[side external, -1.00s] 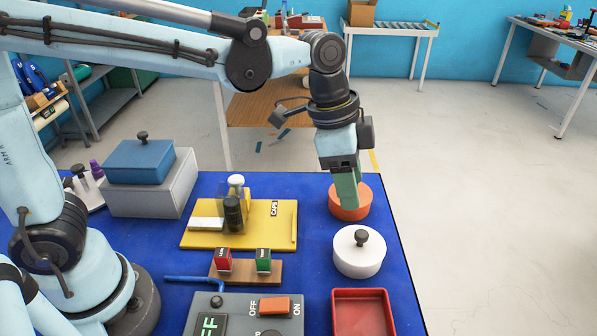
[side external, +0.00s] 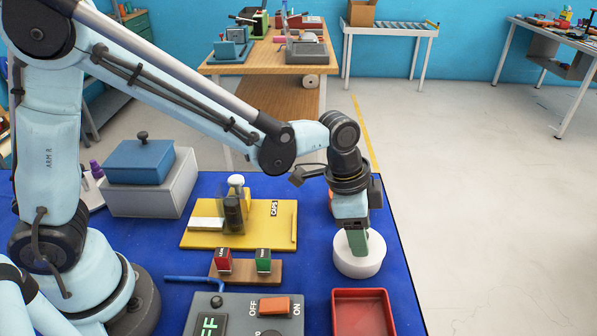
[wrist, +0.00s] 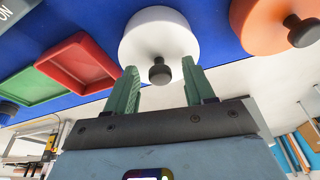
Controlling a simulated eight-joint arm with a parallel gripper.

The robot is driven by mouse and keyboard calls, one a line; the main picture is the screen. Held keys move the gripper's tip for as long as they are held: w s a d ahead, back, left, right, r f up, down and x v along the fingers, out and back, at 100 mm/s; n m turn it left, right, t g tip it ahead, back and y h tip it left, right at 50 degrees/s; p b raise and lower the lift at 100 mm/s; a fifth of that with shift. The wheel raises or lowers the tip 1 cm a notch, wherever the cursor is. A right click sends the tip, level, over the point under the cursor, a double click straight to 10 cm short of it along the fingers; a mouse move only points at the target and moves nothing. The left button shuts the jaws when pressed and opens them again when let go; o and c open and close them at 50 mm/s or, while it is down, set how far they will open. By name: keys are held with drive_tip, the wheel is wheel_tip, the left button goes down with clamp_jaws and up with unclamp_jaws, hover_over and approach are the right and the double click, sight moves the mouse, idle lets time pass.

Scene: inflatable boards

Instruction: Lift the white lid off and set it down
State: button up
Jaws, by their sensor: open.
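The white lid (wrist: 150,36) is round with a dark knob (wrist: 160,72) on top. In the side external view the white lid (side external: 347,264) sits at the right part of the blue table, and its knob is hidden behind my gripper. My gripper (side external: 357,246) is right over the lid, pointing down. In the wrist view my gripper (wrist: 160,76) is open, with one green finger on each side of the knob. I see no finger touching the knob. Whether a container is under the lid I cannot tell.
An orange round piece with a dark knob (wrist: 284,24) stands behind the white one. A red tray (side external: 362,314) lies in front of it, and a green tray (wrist: 45,86) shows beside the red one. A yellow board (side external: 270,238) and a wooden block stand (side external: 246,273) are to the left.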

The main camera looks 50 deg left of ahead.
drive_tip(key=shift+f, duration=0.15)
clamp_jaws()
idle(0.4)
